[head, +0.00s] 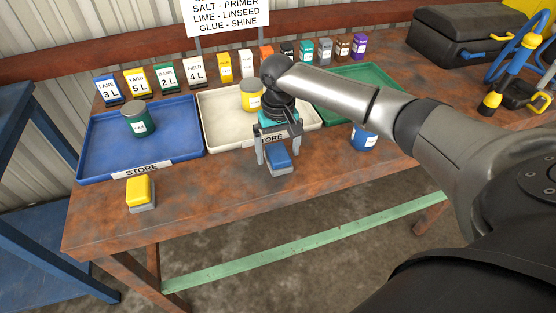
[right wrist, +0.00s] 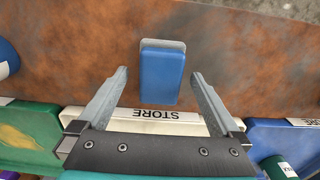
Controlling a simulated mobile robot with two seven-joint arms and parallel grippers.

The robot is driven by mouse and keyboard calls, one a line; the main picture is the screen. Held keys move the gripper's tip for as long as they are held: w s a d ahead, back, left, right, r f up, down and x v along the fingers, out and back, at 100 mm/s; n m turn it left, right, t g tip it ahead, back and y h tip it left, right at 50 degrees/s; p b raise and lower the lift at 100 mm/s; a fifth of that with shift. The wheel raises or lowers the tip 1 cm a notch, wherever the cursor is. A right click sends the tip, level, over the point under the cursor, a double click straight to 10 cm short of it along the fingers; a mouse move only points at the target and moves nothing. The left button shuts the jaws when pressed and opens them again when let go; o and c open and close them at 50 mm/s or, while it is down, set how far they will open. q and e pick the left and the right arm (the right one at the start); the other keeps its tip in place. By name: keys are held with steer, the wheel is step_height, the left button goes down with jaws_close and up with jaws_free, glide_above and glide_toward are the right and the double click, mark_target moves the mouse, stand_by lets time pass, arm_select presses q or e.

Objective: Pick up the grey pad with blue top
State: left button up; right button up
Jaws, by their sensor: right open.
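The grey pad with blue top (head: 279,161) lies on the rusty brown bench near its front edge, in front of the cream tray. In the right wrist view the pad (right wrist: 162,75) shows its blue top and a strip of grey at its far end. My right gripper (head: 277,156) is open and comes down over the pad. In the right wrist view its fingertips (right wrist: 159,74) appear on either side of the pad, with a gap on each side. I cannot tell how far above the bench the tips are. My left gripper is not in view.
A grey pad with yellow top (head: 140,193) lies at the left front. Behind stand a blue tray (head: 98,152) with a green tin (head: 138,118), a cream tray (head: 217,128) with a yellow tin (head: 250,97), and a green tray (head: 385,86). A blue tin (head: 363,138) stands right.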

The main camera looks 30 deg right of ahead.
mark_target(278, 152)
steer(key=shift+f, duration=0.85)
steer(key=shift+c, duration=0.2)
steer(key=c, duration=1.3)
steer(key=shift+c, duration=0.2)
steer(key=shift+r, duration=0.2)
step_height(278, 152, up, 20)
steer(key=p, duration=0.4)
steer(key=shift+f, duration=0.15)
